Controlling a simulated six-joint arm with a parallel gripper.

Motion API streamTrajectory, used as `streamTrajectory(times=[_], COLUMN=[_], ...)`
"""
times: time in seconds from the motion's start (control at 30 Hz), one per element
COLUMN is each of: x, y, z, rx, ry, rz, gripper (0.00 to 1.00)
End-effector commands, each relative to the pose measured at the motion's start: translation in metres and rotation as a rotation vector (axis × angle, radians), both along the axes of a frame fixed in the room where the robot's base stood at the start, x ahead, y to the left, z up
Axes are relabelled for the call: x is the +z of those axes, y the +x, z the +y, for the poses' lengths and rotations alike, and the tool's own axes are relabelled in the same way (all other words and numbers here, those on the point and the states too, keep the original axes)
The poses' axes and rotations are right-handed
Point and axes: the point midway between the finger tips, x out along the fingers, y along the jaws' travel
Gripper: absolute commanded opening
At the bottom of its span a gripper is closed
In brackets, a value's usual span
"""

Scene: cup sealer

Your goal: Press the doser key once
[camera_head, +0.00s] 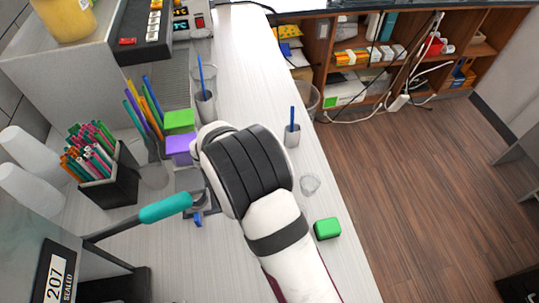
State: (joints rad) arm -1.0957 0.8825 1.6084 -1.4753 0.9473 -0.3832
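A light-coloured machine with a small display and a red button (199,22) stands at the top left. A black panel (147,32) with rows of small coloured keys lies beside it, with one red key at its lower left. No readable label shows which key is the doser key. My arm reaches in from the lower right, and its white and black wrist is over the middle of the counter. My gripper (208,132) is at the far end of the wrist, well short of the keys. Its fingers are hidden, so its opening does not show.
The cup sealer (58,272) with a teal handle (166,207) stands at the lower left. A black box of straws (108,185), clear cups, purple and green blocks crowd the left. A cup with a blue stick (292,134) and a green block (327,229) sit right.

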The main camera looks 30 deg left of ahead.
Motion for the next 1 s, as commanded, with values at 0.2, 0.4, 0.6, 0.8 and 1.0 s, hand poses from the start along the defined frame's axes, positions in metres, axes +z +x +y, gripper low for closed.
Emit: streamTrajectory(times=[0.2, 0.4, 0.6, 0.8, 1.0], x=[0.0000, 0.0000, -0.0003, -0.0067, -0.0086], y=[0.0000, 0.0000, -0.0001, 0.0000, 0.0000], z=[0.0000, 0.0000, 0.0000, 0.0000, 0.0000], rx=[0.000, 0.000, 0.000, 0.000, 0.000], ry=[0.000, 0.000, 0.000, 0.000, 0.000], rz=[0.000, 0.000, 0.000, 0.000, 0.000], gripper=[0.00, 0.00, 0.00, 0.00, 0.00])
